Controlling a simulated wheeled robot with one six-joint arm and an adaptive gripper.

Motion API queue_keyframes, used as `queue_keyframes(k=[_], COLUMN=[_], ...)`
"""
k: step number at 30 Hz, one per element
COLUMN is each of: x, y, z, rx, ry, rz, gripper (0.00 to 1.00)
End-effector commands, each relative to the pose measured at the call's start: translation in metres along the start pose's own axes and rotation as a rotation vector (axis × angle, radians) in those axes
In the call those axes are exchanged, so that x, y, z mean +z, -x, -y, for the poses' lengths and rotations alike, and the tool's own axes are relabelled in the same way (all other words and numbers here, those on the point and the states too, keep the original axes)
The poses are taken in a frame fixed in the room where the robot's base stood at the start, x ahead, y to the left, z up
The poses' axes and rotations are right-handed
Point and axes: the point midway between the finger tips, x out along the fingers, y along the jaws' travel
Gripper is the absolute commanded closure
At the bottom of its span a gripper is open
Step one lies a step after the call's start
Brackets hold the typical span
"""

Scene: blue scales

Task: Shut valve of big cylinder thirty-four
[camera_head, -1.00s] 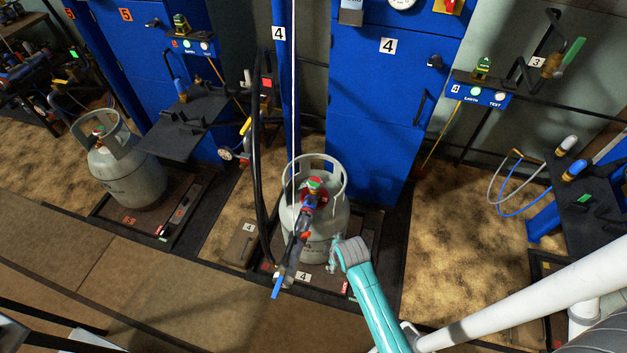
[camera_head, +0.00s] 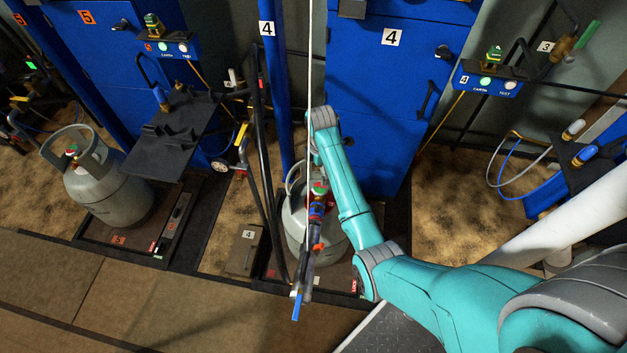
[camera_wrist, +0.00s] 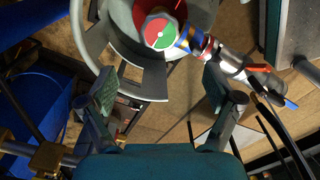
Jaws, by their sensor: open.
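A grey gas cylinder (camera_head: 293,226) stands upright at the station marked 4, with its right side partly hidden by my arm. I cannot read a number thirty-four on it. Its round red and green valve knob (camera_head: 319,189) sits on top inside the collar; a regulator with a blue lever extends from it. In the wrist view the knob (camera_wrist: 161,32) lies above the gap between my fingers, within the grey collar (camera_wrist: 98,38). My gripper (camera_wrist: 160,88) is open, its fingers apart and empty, not touching the knob. In the head view my gripper is not clearly visible.
A blue cabinet (camera_head: 385,100) stands behind the cylinder, and black hoses (camera_head: 262,150) hang to its left. Another grey cylinder (camera_head: 105,190) stands at station 5 on the left. A black shelf (camera_head: 170,140) juts out between them. The front floor at left is clear.

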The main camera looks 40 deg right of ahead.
Motion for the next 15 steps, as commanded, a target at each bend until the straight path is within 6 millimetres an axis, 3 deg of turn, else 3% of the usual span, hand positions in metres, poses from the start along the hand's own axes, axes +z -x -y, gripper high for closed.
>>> queue_keyframes(k=[15], x=[0.000], y=[-0.083], z=[0.001], rx=[-0.001], ry=[-0.001], rz=[0.000], gripper=[0.10])
